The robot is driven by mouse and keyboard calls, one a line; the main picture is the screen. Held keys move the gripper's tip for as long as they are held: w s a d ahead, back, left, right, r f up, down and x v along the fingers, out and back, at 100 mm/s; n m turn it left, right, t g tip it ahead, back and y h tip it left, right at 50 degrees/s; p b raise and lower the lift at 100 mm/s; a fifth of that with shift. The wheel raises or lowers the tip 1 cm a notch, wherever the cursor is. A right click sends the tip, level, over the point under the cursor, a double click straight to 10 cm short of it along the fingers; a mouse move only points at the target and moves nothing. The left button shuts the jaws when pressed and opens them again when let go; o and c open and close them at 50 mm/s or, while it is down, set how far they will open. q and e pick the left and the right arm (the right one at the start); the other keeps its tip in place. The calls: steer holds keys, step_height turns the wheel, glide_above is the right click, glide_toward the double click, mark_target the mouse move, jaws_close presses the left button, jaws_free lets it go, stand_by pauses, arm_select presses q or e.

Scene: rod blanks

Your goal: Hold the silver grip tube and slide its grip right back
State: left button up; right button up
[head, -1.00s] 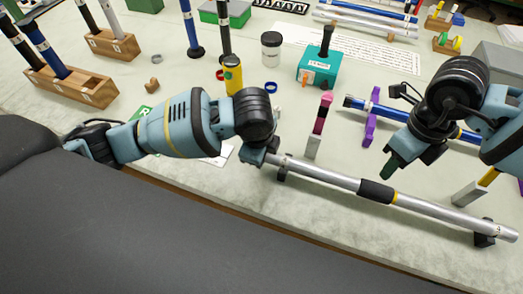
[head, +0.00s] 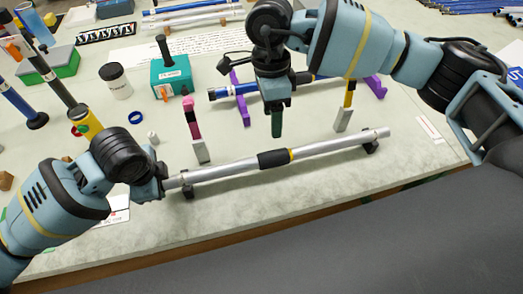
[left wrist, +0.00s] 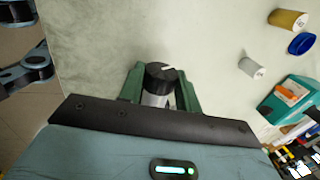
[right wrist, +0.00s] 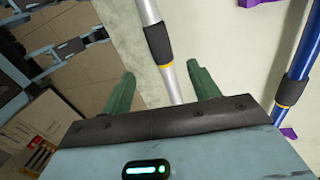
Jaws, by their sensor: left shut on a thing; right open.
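The silver grip tube (head: 335,144) lies along the front of the bench, over two dark rests. Its black grip (head: 275,158), with a yellow ring at its right end, sits near mid-tube. My left gripper (head: 160,187) is shut on the tube's left end; in the left wrist view a dark end cap (left wrist: 160,75) shows between its fingers. My right gripper (head: 277,120) is open, fingers pointing down, above and apparently just behind the grip. In the right wrist view the tube runs between the spread fingers' line of sight, with the grip (right wrist: 158,43) beyond the fingertips.
A blue tube (head: 240,89) on purple rests (head: 375,87) lies behind. A teal box (head: 171,75) and a white jar (head: 116,82) stand further back left.

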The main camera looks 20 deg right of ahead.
mark_target(214, 168)
steer(key=shift+r+n, duration=0.1)
steer(key=shift+n, duration=0.3)
steer(key=f, duration=0.4)
steer(key=s+f, duration=0.1)
steer(key=f, duration=0.3)
steer(key=s+f, duration=0.1)
steer(key=f, duration=0.3)
steer(key=shift+c, duration=0.2)
steer(key=shift+r, duration=0.1)
jaws_close()
steer(key=a, duration=1.4)
steer(key=shift+w, duration=0.15)
arm_select(q)
steer(key=shift+d, duration=0.1)
arm_select(e)
steer(key=shift+a, duration=0.25)
